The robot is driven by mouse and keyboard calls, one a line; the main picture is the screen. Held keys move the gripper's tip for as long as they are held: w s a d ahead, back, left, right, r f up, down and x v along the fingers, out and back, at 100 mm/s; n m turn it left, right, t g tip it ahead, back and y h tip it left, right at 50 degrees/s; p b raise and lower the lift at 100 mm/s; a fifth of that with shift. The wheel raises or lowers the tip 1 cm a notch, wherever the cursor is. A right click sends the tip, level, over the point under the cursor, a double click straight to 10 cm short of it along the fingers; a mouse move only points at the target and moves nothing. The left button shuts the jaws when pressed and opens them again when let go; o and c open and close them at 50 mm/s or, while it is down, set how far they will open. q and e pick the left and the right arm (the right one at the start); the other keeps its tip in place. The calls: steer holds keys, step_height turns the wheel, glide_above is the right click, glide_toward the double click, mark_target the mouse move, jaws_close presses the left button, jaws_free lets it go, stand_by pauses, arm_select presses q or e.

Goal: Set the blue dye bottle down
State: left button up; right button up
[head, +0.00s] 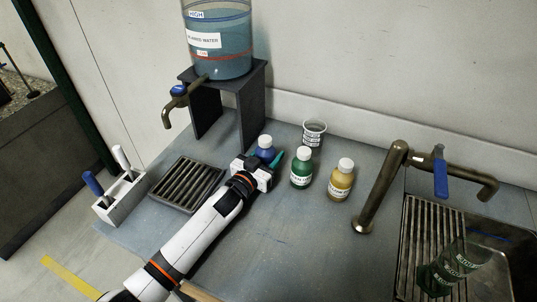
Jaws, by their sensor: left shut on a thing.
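The blue dye bottle (265,146) has a white cap and stands upright between the fingers of my left gripper (264,160). The gripper is shut on it. The gripper's body hides the bottle's lower part, so I cannot tell whether its base touches the bench. It is just left of the green dye bottle (301,172). The yellow dye bottle (341,182) stands further right. My right gripper is not in view.
A tank of blue water (223,62) with a tap (176,97) sits on a dark stand (241,86). A slatted tray (187,184), a white holder (120,200) and a clear cup (313,132) are around. The front-middle bench (290,240) is clear.

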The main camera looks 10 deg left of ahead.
arm_select(q)
steer(key=o, duration=0.6)
steer(key=shift+f, duration=0.15)
steer(key=o, duration=0.5)
steer(key=shift+c, duration=0.2)
steer(key=shift+s+r, duration=0.15)
steer(key=shift+r, duration=0.1)
steer(key=p+v, duration=0.5)
steer(key=v, duration=0.5)
steer(key=shift+s+a+r, duration=0.1)
steer(key=shift+s+a, duration=0.1)
steer(key=shift+s, duration=0.15)
steer(key=shift+s+a, duration=0.15)
steer(key=shift+s, duration=0.35)
